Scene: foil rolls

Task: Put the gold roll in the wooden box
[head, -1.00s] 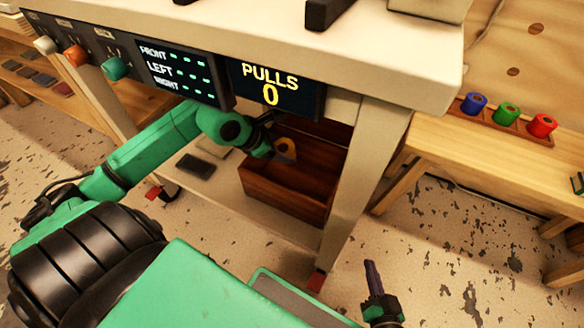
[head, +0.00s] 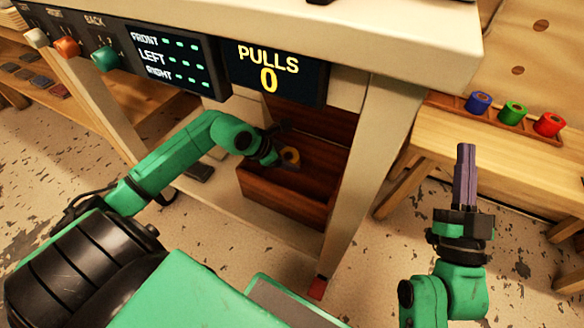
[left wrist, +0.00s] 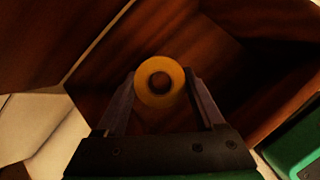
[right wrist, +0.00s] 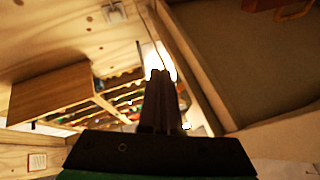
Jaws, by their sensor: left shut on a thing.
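The gold roll (head: 291,155) is between the fingers of my left gripper (head: 282,148), over the open wooden box (head: 283,197) on the shelf under the table. In the left wrist view the gold roll (left wrist: 159,64) sits between both fingertips (left wrist: 160,85), its round end facing the camera, with the dark wooden box walls (left wrist: 250,65) around it. I cannot tell whether the roll touches the box floor. My right gripper (head: 466,150) points up to the right of the table leg, fingers together and empty; the right wrist view also shows its closed fingers (right wrist: 160,80).
A side bench (head: 480,165) at the right carries a tray with a blue roll (head: 480,102), a green roll (head: 513,112) and a red roll (head: 549,124). The tabletop overhangs the box, and a table leg (head: 365,185) stands to its right. A display (head: 270,72) reads PULLS 0.

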